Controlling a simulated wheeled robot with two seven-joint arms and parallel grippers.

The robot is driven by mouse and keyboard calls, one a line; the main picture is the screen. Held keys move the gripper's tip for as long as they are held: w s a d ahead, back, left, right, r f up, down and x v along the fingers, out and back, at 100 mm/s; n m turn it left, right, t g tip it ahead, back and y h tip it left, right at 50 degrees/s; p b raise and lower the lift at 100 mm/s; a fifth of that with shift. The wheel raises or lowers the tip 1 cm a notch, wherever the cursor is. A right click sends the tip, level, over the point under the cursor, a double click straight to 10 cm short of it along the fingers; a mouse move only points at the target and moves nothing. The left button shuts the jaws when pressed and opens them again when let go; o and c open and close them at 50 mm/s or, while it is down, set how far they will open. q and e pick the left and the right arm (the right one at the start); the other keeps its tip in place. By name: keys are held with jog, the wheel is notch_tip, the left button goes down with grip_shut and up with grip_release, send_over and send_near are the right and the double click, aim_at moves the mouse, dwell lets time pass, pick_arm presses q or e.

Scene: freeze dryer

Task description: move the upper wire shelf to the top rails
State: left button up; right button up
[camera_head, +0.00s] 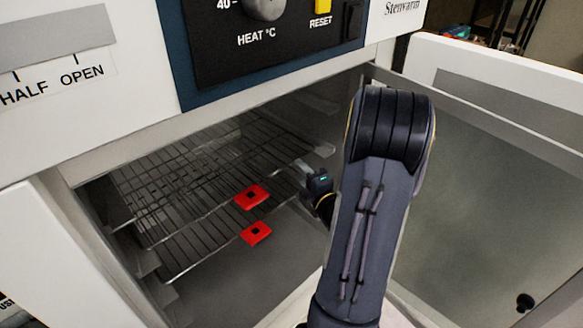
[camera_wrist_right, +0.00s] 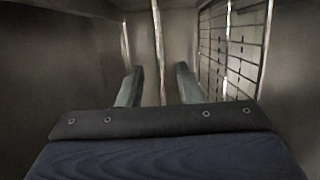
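The upper wire shelf (camera_head: 165,168) lies in the chamber, with a red tag (camera_head: 250,197) at its front edge. The lower wire shelf (camera_head: 190,245) lies below it, with its own red tag (camera_head: 256,233). My right gripper (camera_head: 304,168) is inside the chamber at the right side of the upper shelf. In the right wrist view its fingers (camera_wrist_right: 158,85) stand apart, with a thin rod (camera_wrist_right: 158,40) in line with the gap. Whether it touches the rod I cannot tell. A wire grid (camera_wrist_right: 232,50) shows on the right there. My left gripper is not in view.
The chamber's side wall and rails (camera_head: 145,262) show at left. The open door (camera_head: 480,190) stands at right, and my right arm passes close to it. The control panel (camera_head: 270,40) is above the opening. The chamber floor (camera_head: 255,275) is clear in front.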

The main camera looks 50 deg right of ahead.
aim_at(288, 157)
jog(key=shift+s, duration=0.15)
jog(key=p+x, duration=0.2)
jog(key=x, duration=0.4)
jog(key=shift+w+r, duration=0.1)
jog(key=shift+w, duration=0.3)
jog(key=shift+w+d+p, duration=0.25)
jog(key=shift+w+p, duration=0.1)
jog(key=shift+w, duration=0.15)
grip_shut()
